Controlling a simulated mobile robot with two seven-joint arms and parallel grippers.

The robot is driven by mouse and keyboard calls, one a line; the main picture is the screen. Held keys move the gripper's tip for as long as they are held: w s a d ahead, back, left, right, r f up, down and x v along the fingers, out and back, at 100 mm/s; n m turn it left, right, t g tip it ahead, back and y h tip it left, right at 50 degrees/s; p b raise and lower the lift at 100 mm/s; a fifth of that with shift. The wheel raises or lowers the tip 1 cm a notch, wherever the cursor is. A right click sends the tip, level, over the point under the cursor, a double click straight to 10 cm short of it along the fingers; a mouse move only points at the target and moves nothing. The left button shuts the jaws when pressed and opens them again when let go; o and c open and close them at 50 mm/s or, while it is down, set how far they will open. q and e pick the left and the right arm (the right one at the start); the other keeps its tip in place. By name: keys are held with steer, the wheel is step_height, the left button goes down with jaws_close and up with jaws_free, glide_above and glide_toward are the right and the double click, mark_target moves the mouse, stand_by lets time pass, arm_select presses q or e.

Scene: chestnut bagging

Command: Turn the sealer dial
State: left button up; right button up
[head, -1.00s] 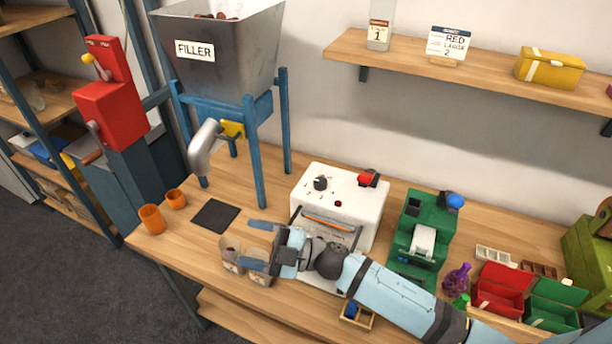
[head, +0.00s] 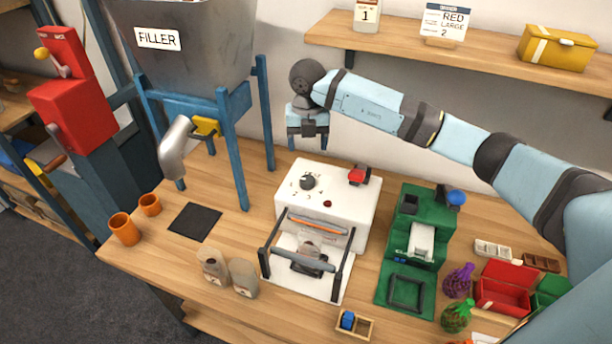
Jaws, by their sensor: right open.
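The white sealer (head: 345,203) stands on the table in the middle of the head view. Its dark round dial (head: 307,181) is on the top face, toward the left, with small marks around it. A red switch (head: 358,175) sits at the right of the top. My right gripper (head: 308,138) points down above the dial, its fingers apart and empty, clear of the sealer. What looks like a small clear bag (head: 308,243) is at the sealer's front bar. My left gripper is not in view.
The filler hopper (head: 190,50) on blue legs stands at the left. A green machine (head: 420,235) stands right of the sealer. Two bags (head: 243,278) sit at the front edge. A shelf (head: 400,62) runs behind my raised right arm.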

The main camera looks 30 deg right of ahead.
mark_target(307, 179)
step_height(307, 179, down, 12)
steer(key=shift+p, duration=0.85)
steer(key=c, duration=0.9)
